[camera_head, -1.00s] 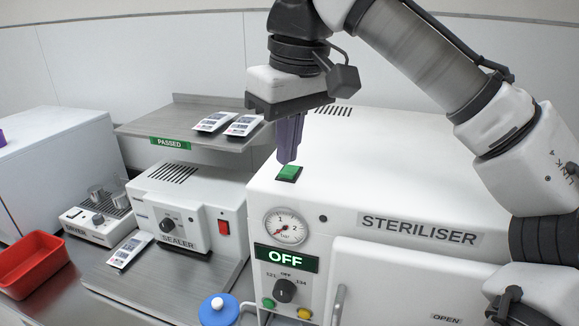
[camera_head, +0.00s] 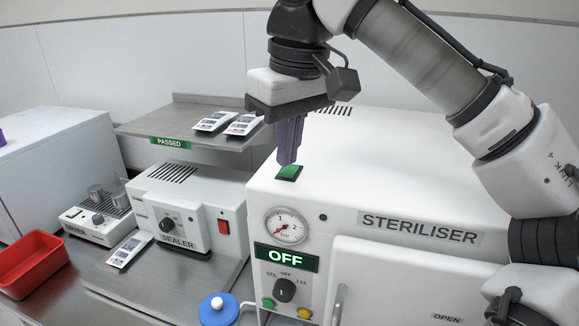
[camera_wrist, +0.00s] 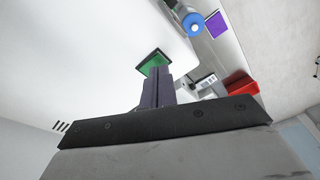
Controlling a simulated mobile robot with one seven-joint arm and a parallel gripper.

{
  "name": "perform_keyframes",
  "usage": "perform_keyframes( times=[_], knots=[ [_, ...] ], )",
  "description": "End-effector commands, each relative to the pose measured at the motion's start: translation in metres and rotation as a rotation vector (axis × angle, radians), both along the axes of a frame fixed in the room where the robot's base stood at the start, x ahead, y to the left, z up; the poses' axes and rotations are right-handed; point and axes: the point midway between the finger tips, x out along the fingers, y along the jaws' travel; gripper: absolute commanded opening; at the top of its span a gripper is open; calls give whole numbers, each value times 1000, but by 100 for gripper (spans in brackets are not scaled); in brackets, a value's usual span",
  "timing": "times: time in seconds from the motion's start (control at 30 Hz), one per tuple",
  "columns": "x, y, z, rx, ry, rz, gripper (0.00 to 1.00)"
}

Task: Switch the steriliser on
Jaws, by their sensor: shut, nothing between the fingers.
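The white steriliser (camera_head: 340,185) stands at the right with its door shut. Its display (camera_head: 286,258) reads OFF, and the dial knob (camera_head: 285,290) below it points up to OFF. A green switch (camera_head: 289,174) sits in a dark frame on top of the steriliser, near its front left corner. It also shows in the wrist view (camera_wrist: 153,62). My gripper (camera_head: 287,161) is shut and empty, pointing down, with its fingertips at the switch's back edge. I cannot tell whether they touch it. In the wrist view the fingers (camera_wrist: 157,72) hide part of the switch.
A sealer (camera_head: 185,205) with a red switch stands left of the steriliser. Above it a shelf (camera_head: 180,118) marked PASSED holds pouches. A red bin (camera_head: 32,262), a dryer (camera_head: 98,218) and a blue round object (camera_head: 219,309) are on the counter. The steriliser's top is otherwise clear.

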Motion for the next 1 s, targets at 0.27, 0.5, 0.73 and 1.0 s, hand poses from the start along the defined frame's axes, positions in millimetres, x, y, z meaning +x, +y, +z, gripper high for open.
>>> perform_keyframes(
  times=[0.27, 0.5, 0.73, 1.0],
  knots=[
    [0, 0, -5, 1, 1, 0, 0],
    [0, 0, -8, 1, 1, 0, 0],
    [0, 0, -12, 1, 1, 1, 0],
    [0, 0, -1, 0, 0, 0, 0]
  ],
)
